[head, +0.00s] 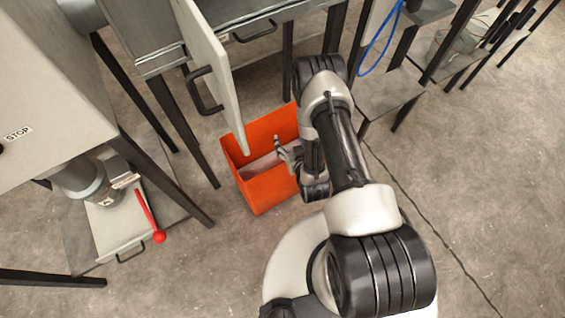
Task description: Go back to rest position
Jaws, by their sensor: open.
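My gripper (283,153) is at the end of my bent arm, over the right part of an orange box (269,194). Its fingers are apart and I see nothing held between them. The orange box stands on the floor, open at the top. Something pale pinkish (262,168) shows inside it; I cannot tell what it is. My arm hides the box's right end.
A light door panel (216,75) with a dark handle hangs open just left of the box. A machine with a red-knobbed lever (158,236) stands at left. Metal tables with dark legs line the back. The floor (480,190) at right is clear.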

